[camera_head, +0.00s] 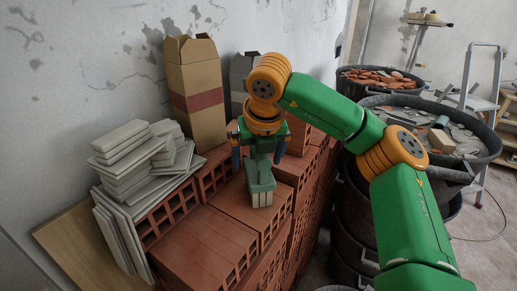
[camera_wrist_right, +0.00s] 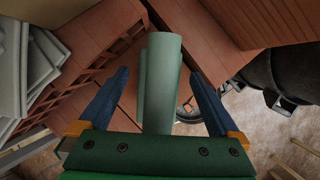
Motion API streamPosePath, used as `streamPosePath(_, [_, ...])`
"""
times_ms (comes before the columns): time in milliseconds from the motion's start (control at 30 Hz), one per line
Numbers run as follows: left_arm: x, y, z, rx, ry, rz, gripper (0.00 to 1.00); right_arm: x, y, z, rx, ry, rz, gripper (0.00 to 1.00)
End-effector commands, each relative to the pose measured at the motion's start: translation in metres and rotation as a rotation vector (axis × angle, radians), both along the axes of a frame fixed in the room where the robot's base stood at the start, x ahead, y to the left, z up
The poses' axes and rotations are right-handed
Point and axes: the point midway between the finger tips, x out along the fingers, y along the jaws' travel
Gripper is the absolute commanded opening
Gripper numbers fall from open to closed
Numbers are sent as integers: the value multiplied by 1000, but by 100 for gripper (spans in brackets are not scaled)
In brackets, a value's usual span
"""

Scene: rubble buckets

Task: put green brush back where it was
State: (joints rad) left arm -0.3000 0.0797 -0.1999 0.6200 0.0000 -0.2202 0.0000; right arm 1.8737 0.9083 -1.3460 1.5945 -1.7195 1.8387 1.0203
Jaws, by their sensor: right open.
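The green brush (camera_head: 260,181) stands upright on top of the stacked red bricks, with its pale lower end down. In the right wrist view the brush (camera_wrist_right: 161,75) rises between the two blue fingers. My right gripper (camera_head: 258,155) is directly above and around the upper part of the brush, pointing down. Its fingers are spread, with a visible gap on each side of the brush. The top of the brush is partly hidden under the gripper body in the head view. My left gripper is not in view.
Red hollow bricks (camera_head: 190,243) form the stack. Pale tiles (camera_head: 125,160) lie piled at left. A tall cardboard box (camera_head: 196,90) stands behind, by the wall. Black buckets of rubble (camera_head: 480,139) stand at right, close to my right arm. A stepladder (camera_head: 478,85) is farther back.

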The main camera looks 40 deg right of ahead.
Motion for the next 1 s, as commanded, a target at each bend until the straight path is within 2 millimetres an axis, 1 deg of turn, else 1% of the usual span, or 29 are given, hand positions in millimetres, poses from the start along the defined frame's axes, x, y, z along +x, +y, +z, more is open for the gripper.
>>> streamPosePath(67, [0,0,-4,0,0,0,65,-4,3,13,2,-6,2,98])
streamPosePath(133, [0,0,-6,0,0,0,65,-11,6,29,2,-7,3,98])
streamPosePath(233, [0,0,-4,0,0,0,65,-21,10,58,1,-8,3,98])
streamPosePath(300, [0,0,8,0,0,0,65,-28,12,81,-3,-8,1,98])
streamPosePath(400, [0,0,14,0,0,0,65,-35,15,99,-1,-6,2,98])
streamPosePath(500, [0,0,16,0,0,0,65,-39,17,107,-1,-3,2,98])
streamPosePath(567, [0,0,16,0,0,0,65,-41,17,109,-1,-2,2,98])
streamPosePath(1000, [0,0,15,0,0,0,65,-41,17,108,0,-1,1,98])
